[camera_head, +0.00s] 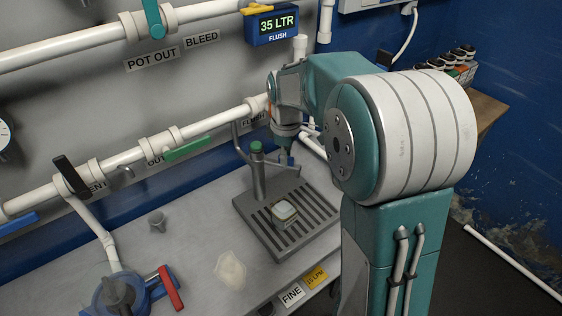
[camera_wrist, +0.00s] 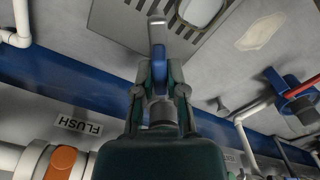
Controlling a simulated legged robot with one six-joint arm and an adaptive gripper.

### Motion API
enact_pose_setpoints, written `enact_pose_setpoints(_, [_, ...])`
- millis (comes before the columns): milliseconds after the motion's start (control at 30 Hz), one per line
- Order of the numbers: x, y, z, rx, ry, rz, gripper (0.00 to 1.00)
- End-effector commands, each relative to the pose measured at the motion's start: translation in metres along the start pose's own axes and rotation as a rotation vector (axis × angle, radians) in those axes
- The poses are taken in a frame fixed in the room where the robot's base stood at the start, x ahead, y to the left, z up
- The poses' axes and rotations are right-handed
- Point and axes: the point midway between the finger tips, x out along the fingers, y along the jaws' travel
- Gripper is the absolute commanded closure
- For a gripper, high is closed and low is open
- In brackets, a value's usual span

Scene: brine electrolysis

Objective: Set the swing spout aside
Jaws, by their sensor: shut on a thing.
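The grey swing spout (camera_head: 276,162) reaches right from a post with a green knob, above the slotted drain tray (camera_head: 250,212). My gripper (camera_head: 286,154) is at the spout, mostly hidden behind its own wrist and the arm. In the wrist view my gripper (camera_wrist: 159,92) is shut on a blue part (camera_wrist: 160,66) with a grey end beyond it, seemingly the spout's. A small pale square container (camera_head: 285,211) stands on the tray, apart from the spout and in front of it; it also shows in the wrist view (camera_wrist: 201,10).
White pipes with a green lever (camera_head: 188,149) run along the wall behind. A small grey cup (camera_head: 157,221), a pale flat patch (camera_head: 230,269) and a blue fitting with a red handle (camera_head: 171,288) are left on the bench. The bench between them is clear.

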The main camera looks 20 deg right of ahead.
Motion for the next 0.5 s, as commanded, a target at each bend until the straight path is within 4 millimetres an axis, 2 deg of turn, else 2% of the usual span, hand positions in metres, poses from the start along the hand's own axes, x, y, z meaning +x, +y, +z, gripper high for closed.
enact_pose_setpoints(500, [0.002, 0.034, -0.007, -0.441, -0.001, -0.003, 1.0])
